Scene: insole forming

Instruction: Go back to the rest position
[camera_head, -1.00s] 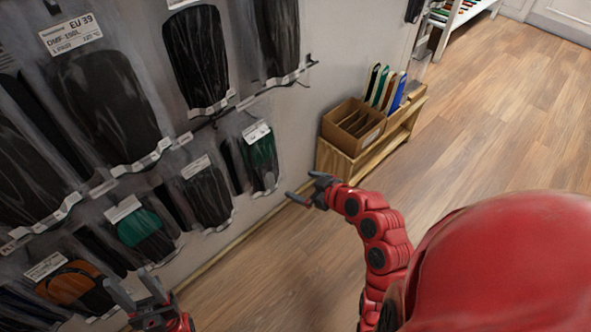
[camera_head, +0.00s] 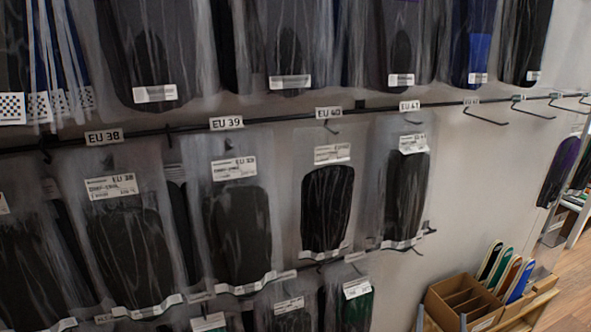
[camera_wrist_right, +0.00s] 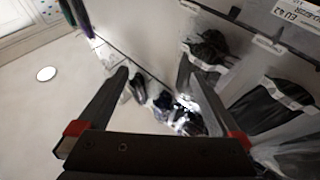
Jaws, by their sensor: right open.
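Only the fingertips of my right gripper (camera_head: 441,321) show at the bottom edge of the head view, just left of and in front of the cardboard organiser. In the right wrist view my right gripper (camera_wrist_right: 155,68) is open, its two dark fingers wide apart with nothing between them. Packed insoles hang beyond and to the right of the fingers there. My left gripper is not in view.
A wall rack holds hanging packs, among them a black insole pack (camera_head: 327,208) under the EU 40 label. A cardboard organiser (camera_head: 462,300) with upright coloured insoles (camera_head: 518,281) stands at lower right. Bare wooden floor (camera_head: 575,290) shows at far right.

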